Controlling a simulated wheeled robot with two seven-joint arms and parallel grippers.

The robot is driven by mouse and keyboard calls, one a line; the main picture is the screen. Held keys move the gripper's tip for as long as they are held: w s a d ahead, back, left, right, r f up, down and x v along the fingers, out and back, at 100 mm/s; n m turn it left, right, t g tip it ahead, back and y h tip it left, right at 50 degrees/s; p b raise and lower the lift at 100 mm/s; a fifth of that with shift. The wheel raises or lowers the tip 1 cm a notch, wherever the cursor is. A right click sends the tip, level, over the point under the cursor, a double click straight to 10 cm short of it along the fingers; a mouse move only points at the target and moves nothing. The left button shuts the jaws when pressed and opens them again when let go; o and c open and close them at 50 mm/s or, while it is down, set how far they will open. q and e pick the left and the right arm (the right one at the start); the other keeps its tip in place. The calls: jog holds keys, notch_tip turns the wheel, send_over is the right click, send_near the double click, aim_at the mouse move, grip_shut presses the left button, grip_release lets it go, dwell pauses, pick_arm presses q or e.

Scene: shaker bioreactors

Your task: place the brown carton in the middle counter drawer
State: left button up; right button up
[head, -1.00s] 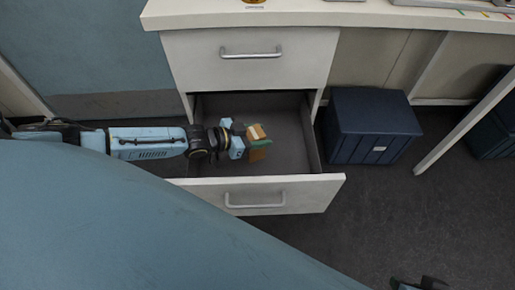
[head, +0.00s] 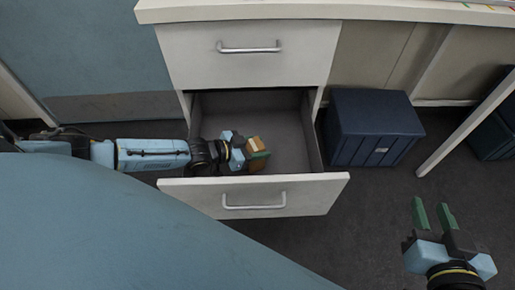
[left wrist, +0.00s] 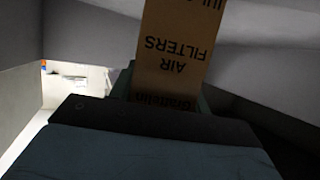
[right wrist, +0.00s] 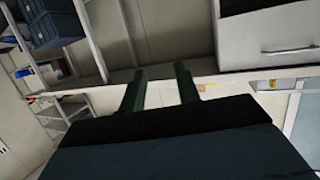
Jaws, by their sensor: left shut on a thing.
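The brown carton (head: 255,146) is in my left gripper (head: 250,156), inside the outline of the open middle drawer (head: 290,148). In the left wrist view the carton (left wrist: 175,50) shows the words "AIR FILTERS" upside down, between the fingers. I cannot tell whether the carton touches the drawer floor. The drawer is pulled out, and its front panel with a bar handle (head: 254,200) faces me. My right gripper (head: 433,214) is open and empty, low at the right of the head view; its two green fingers (right wrist: 160,90) stand apart in the right wrist view.
A closed drawer (head: 246,62) sits above the open one, under the white counter top (head: 320,10). A dark blue bin (head: 372,125) stands on the floor right of the drawer. The floor (head: 340,240) between drawer and right gripper is clear.

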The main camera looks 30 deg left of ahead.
jog(key=shift+r, duration=0.15)
pick_arm(q)
jog(key=shift+f, duration=0.1)
pick_arm(e)
jog(key=shift+w+a+r, duration=0.1)
pick_arm(q)
jog(key=o, duration=1.1)
jog(key=shift+f, duration=0.1)
jog(key=shift+c, duration=0.2)
pick_arm(e)
jog(key=shift+a+r+t, duration=0.1)
jog(key=shift+r+t, duration=0.25)
jog(key=shift+t, duration=0.15)
